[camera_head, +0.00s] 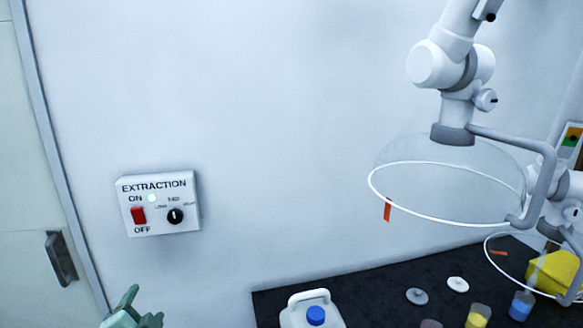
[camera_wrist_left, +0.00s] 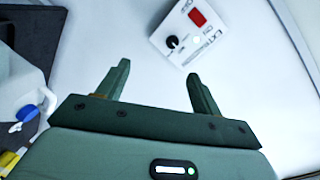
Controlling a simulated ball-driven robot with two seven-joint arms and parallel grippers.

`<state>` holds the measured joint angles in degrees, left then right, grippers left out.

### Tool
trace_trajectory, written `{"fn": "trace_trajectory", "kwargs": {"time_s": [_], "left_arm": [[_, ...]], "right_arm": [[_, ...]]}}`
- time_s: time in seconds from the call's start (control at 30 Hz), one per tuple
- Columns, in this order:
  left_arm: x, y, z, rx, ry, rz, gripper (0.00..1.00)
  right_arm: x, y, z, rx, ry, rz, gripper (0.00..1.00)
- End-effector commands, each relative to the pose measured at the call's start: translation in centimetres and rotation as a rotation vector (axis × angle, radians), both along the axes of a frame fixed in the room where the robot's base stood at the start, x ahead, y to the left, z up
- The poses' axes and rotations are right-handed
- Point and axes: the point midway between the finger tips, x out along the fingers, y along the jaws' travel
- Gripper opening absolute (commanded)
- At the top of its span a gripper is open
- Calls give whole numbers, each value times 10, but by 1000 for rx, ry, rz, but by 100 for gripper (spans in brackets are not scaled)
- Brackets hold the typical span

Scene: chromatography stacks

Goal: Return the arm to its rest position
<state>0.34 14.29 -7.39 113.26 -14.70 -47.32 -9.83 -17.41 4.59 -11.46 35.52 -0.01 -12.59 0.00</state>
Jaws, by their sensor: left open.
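My left gripper (camera_head: 139,312) shows at the bottom left of the head view, below the extraction switch box and partly cut off by the frame edge. In the left wrist view its two green fingers (camera_wrist_left: 160,88) are spread apart with nothing between them. The white extraction box (camera_head: 160,203) is on the wall, with a red rocker switch, a black knob and a small light. It also shows at the top of the wrist view (camera_wrist_left: 190,34), beyond the fingers and apart from them. My right gripper is in neither view.
A dark bench (camera_head: 375,290) at lower right carries a white jug with a blue cap (camera_head: 313,312), small lids and coloured containers. Clear extraction hoods (camera_head: 445,185) on a jointed white arm hang above it. A door handle (camera_head: 61,258) is at the left. The wall between is bare.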

Motion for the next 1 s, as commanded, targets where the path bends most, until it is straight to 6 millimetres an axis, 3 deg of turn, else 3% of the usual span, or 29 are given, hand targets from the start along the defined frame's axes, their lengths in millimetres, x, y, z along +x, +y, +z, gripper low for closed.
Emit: {"fn": "trace_trajectory", "kwargs": {"time_s": [0.27, 0.6, 0.87, 0.9, 1.0], "left_arm": [[-54, -4, -36, -53, 149, 62, 66], [-157, -6, -77, -119, 414, 177, 66], [-243, -5, -89, -151, 626, 269, 66], [-249, -6, -97, -155, 650, 275, 66], [-242, -12, -137, -175, 679, 256, 66]], "right_arm": [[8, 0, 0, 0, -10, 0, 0], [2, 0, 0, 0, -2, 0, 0], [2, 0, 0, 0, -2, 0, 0], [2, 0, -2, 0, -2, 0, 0], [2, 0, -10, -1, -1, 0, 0]]}}
